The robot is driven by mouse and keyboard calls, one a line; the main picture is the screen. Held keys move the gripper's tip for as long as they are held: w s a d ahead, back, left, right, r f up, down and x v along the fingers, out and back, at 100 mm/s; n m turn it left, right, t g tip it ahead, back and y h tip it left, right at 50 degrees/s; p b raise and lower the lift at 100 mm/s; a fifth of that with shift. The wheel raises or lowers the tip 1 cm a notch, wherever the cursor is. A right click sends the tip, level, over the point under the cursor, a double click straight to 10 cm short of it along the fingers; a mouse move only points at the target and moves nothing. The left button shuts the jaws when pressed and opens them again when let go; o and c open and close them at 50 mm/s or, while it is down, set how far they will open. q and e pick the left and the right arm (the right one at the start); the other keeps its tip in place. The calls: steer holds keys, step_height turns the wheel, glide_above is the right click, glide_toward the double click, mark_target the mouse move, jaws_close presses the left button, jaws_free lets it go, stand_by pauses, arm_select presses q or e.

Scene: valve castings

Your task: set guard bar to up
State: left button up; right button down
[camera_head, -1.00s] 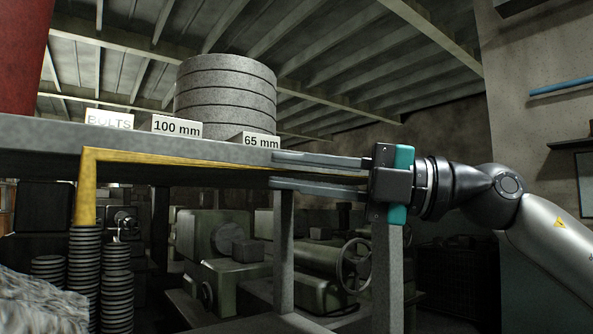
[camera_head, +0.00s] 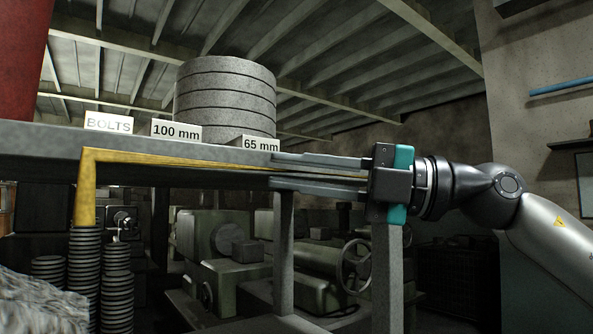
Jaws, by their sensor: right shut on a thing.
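The guard bar (camera_head: 180,159) is a yellow bar running along the front of a grey shelf, just below its edge. At its left end it bends down into a short yellow leg (camera_head: 86,190). My right gripper (camera_head: 272,170) comes in from the right, with its two long fingers level, one above the other. It is shut on the right part of the bar. The fingers hide the bar's right end. My left gripper is not in view.
The grey shelf (camera_head: 60,138) carries signs reading BOLTS (camera_head: 108,123), 100 mm (camera_head: 176,130) and 65 mm (camera_head: 261,144), and a stack of grey discs (camera_head: 225,95). Stacked dark rings (camera_head: 84,270) stand below the bar's left end. Green machines (camera_head: 235,240) stand behind and below.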

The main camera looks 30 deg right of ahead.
step_height(320, 180, up, 7)
steer(key=p, duration=0.5)
steer(key=shift+d, duration=0.15)
steer(key=c, duration=0.8)
jaws_free()
steer(key=shift+f, duration=0.2)
